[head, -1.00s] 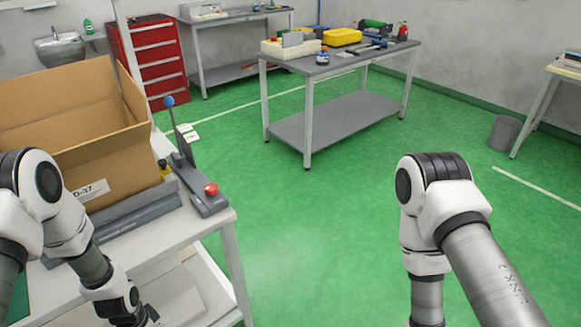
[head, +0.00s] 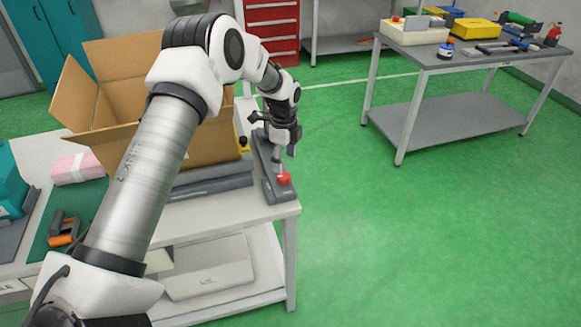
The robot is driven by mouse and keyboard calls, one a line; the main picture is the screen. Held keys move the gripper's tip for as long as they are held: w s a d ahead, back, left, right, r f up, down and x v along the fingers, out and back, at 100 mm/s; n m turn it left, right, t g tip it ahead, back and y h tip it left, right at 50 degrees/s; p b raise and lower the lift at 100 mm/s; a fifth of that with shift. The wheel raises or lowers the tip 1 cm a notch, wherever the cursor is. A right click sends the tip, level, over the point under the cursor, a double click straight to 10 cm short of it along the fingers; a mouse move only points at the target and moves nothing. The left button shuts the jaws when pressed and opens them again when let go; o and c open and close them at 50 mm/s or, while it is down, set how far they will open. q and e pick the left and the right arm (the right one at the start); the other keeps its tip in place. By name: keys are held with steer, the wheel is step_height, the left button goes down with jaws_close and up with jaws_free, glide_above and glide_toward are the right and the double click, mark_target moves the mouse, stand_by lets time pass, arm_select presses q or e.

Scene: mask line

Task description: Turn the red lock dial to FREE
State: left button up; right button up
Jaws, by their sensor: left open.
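The red lock dial (head: 284,179) sits at the near end of a grey base (head: 275,194) on the white bench's right corner. My left gripper (head: 279,170) is open and points down just above and behind the dial. Its fingers are small and partly hidden in the view, and I cannot tell whether they touch the dial. The dial's markings are too small to read. My right gripper is out of view.
An open cardboard box (head: 110,105) stands on the white bench (head: 215,218) behind my left arm. A grey worktable (head: 440,60) with tools stands at the back right. Green floor to the right is clear.

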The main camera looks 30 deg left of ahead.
mark_target(283, 174)
arm_select(q)
steer(key=f, duration=0.4)
steer(key=f+p, duration=0.1)
steer(key=f, duration=0.1)
steer(key=shift+a, duration=0.25)
steer(key=shift+s+d+r, duration=0.1)
steer(key=shift+d+r, duration=0.05)
steer(key=shift+d, duration=0.05)
steer(key=shift+c, duration=0.4)
steer(key=c, duration=1.1)
